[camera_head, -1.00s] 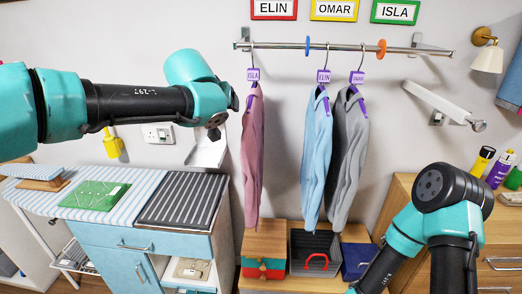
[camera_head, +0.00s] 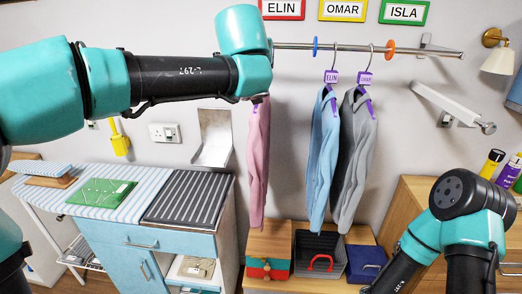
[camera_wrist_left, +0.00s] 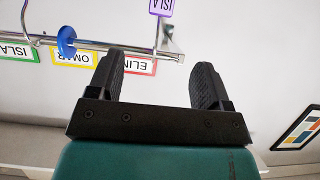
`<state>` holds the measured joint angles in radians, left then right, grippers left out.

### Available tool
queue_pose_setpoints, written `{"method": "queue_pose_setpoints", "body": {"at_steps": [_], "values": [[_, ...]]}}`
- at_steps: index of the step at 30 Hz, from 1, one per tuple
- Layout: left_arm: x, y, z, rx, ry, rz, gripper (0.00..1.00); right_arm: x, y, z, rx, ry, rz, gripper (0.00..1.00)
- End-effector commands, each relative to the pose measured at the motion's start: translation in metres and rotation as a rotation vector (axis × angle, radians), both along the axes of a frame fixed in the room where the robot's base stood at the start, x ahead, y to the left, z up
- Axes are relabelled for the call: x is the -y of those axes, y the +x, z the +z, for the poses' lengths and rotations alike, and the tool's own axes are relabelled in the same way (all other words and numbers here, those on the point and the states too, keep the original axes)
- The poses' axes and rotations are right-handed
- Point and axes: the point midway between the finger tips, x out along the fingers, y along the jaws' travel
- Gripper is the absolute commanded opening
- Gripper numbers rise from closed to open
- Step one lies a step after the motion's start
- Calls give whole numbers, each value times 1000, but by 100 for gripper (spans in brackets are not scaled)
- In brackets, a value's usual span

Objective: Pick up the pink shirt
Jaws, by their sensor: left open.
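The pink shirt (camera_head: 258,165) hangs on the wall rail at the left of the other shirts in the head view. My left arm's wrist covers its hanger top there. My left gripper (camera_wrist_left: 157,82) is open and empty in the left wrist view; the arm hides it in the head view. In the wrist view, a purple ISLA hanger tag (camera_wrist_left: 161,6) shows at the top edge, beyond the fingers and apart from them. The shirt cloth is out of that view. My right arm is at the lower right of the head view, its gripper not shown.
A blue shirt (camera_head: 322,150) and a grey shirt (camera_head: 353,155) hang to the right on the rail (camera_head: 425,50). Below stand a grey basket (camera_head: 303,268) and a wooden box (camera_head: 270,240). A blue cabinet (camera_head: 165,248) is at the left.

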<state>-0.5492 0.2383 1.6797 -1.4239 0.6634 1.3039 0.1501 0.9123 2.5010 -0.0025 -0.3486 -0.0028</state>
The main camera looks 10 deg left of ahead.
Motion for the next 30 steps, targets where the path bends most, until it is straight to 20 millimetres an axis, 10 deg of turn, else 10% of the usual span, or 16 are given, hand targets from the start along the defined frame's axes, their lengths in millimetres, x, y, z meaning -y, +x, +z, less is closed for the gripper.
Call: {"method": "queue_pose_setpoints", "body": {"at_steps": [18, 30], "values": [[-2, 93, -39, -1, 0, 0, 72, 0, 0, 0, 0, 0, 0, 72], [-2, 99, -41, 0, 0, 0, 72, 0, 0, 0, 0, 0, 0, 72]]}}
